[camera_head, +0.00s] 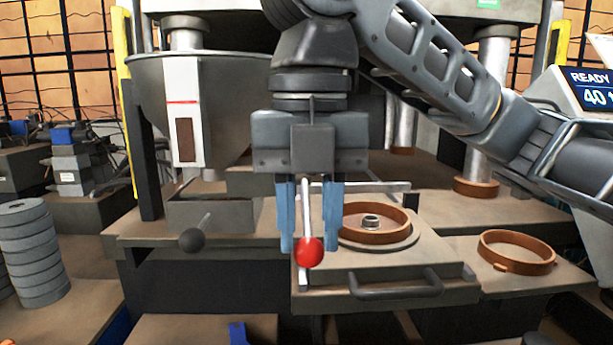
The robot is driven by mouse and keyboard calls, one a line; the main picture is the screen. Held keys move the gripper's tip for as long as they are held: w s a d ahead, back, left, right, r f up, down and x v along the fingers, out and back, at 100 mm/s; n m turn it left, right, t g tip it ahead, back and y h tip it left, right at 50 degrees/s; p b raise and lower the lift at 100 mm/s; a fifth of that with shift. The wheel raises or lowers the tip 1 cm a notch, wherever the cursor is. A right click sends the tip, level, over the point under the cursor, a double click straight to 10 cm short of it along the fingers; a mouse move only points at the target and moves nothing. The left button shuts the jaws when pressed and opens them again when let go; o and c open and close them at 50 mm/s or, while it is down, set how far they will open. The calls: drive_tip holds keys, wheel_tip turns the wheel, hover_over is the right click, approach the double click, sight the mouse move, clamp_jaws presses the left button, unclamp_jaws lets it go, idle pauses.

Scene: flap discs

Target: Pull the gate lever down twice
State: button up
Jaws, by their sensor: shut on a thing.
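A lever (306,215) with a thin pale rod and a red ball knob hangs between the blue fingers of my gripper (309,243). My gripper points down and is shut on this red-knobbed lever, with the red ball (309,252) at fingertip height. The lever's upper end is hidden behind my gripper. A second short lever with a black ball knob (192,240) sticks out below the hopper (228,100), left of my gripper. No label shows which one is the gate lever.
A brown ring (374,237) sits on a round plate on the handled slide (440,262), just right of my gripper. Another brown ring (516,252) lies further right. A disc stack (35,250) stands at left. A display (590,90) reads READY.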

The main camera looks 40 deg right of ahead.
drive_tip(key=shift+f, duration=0.3)
drive_tip(key=shift+r, duration=0.15)
wheel_tip(320, 180, up, 11)
drive_tip(key=p, duration=1.1)
idle(0.5)
